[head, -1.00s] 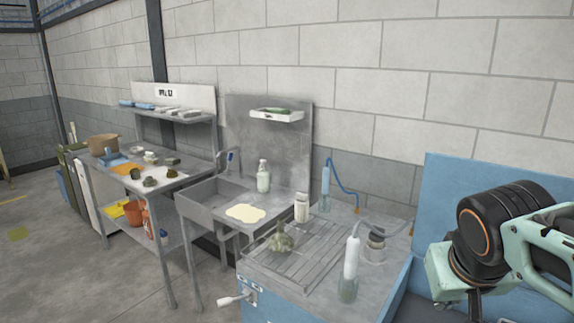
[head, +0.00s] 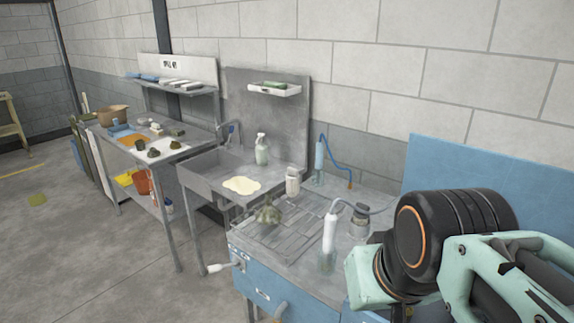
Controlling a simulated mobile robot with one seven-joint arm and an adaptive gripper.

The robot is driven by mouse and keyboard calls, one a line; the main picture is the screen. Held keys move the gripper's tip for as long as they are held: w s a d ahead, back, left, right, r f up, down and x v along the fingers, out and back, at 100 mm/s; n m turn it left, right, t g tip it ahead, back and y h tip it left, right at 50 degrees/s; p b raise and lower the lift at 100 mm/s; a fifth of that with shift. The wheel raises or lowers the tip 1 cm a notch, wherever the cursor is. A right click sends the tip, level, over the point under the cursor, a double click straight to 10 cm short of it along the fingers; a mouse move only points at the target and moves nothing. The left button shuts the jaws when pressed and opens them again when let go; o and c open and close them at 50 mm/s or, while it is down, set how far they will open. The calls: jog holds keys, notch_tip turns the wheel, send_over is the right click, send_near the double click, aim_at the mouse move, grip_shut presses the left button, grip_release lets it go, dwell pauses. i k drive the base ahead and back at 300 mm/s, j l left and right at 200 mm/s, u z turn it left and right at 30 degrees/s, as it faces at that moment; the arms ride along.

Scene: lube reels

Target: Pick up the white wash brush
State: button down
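A white wash brush (head: 329,232) stands upright near the front right of the blue washing cabinet's metal top. It has a white handle, a pale clear lower end and a grey hose curving from its top to the right. A similar blue brush (head: 319,155) with a blue hose stands further back. My mint-green and black arm fills the lower right of the head view, to the right of the white brush and apart from it in the picture. I cannot make out my gripper's fingers.
The washing cabinet's grated top (head: 290,235) holds a greenish lump (head: 267,213), a white container (head: 292,181) and a grey jar (head: 359,220). A raised blue lid (head: 460,165) stands behind my arm. A sink (head: 205,170) and workbench stand left. The floor in front is clear.

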aim_at(330, 222)
jog(key=i+j+z, duration=0.15)
jog(key=j+z, duration=1.25)
jog(key=i, duration=0.05)
